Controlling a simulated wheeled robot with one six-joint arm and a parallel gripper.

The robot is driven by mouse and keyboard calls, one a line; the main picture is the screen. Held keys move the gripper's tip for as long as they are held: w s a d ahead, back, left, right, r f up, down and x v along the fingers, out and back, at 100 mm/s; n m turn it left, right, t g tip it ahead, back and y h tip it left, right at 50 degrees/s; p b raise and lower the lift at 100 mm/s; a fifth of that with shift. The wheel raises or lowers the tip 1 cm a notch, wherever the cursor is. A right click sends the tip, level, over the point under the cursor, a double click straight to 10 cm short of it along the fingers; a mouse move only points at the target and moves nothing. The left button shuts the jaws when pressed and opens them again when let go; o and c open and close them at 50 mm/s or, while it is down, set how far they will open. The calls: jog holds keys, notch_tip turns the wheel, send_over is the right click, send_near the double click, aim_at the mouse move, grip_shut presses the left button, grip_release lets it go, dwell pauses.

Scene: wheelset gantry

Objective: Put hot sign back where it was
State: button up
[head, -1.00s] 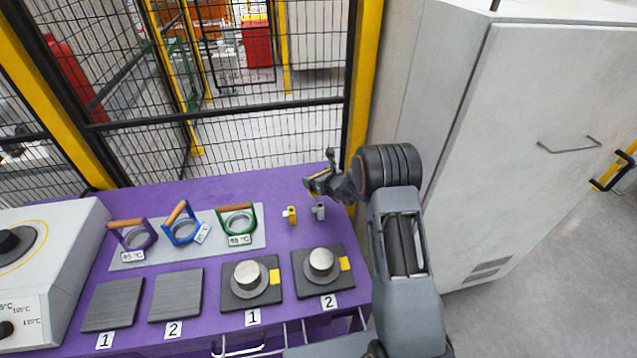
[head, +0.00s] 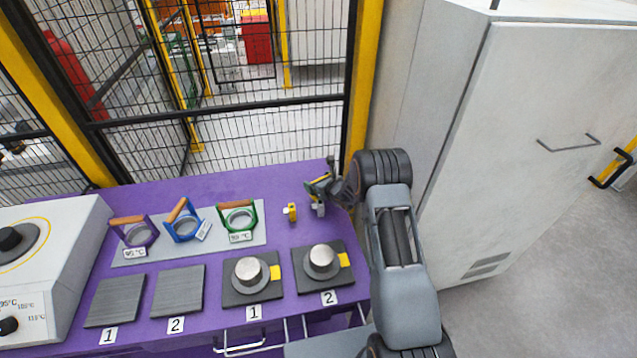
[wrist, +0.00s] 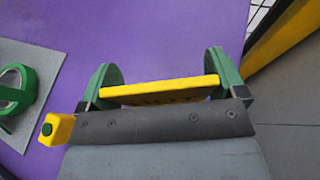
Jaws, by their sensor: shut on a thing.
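The hot sign (wrist: 160,92) is a thin yellow plate with dark marks, held between the two green fingers of my gripper (wrist: 162,80) in the wrist view. In the head view my gripper (head: 319,186) is at the back right of the purple table, shut on the sign, which shows only as a small yellow strip. A small grey holder (head: 319,210) stands just below the gripper. I cannot tell whether the sign touches it. A small yellow block (head: 291,212) stands to the left; it also shows in the wrist view (wrist: 57,130).
A grey mat (head: 262,240) holds purple, blue and green handled rings to the left. Two dark plates with metal knobs (head: 322,262) stand in front. The mesh fence (head: 240,140) is behind, and a tall grey cabinet (head: 520,150) is on the right. Bare purple table surrounds the holder.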

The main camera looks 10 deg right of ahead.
jog(key=shift+f+b, duration=0.45)
jog(key=shift+b, duration=0.1)
jog(key=o, duration=0.6)
jog(key=shift+o, duration=0.2)
